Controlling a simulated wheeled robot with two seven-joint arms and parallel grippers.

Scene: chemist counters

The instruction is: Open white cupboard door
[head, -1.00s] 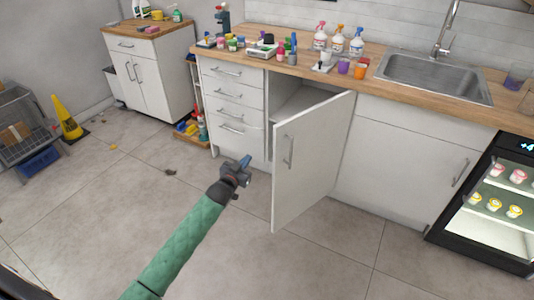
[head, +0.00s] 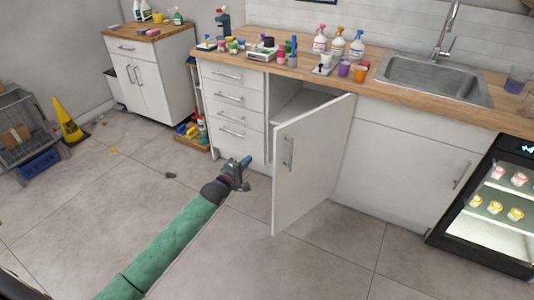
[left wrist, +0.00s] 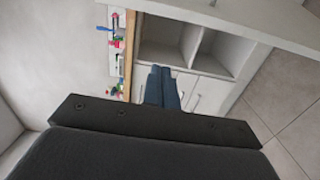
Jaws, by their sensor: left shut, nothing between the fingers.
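The white cupboard door (head: 308,170) stands swung well open in the head view, with its metal handle (head: 290,153) on the face toward the left. The cupboard's pale inside (head: 300,103) shows above and behind the door. My left gripper (head: 245,162) is left of the door, in front of the drawers, apart from the handle. It is shut and empty; its blue fingers also show in the left wrist view (left wrist: 162,86), with open white compartments (left wrist: 168,42) beyond. My right gripper is not in view.
Drawers (head: 232,106) stand left of the open cupboard. Bottles and cups crowd the wooden counter (head: 400,90) near the sink (head: 433,78). A small lit fridge (head: 490,215) stands at the right. The floor (head: 110,200) at the left is mostly clear.

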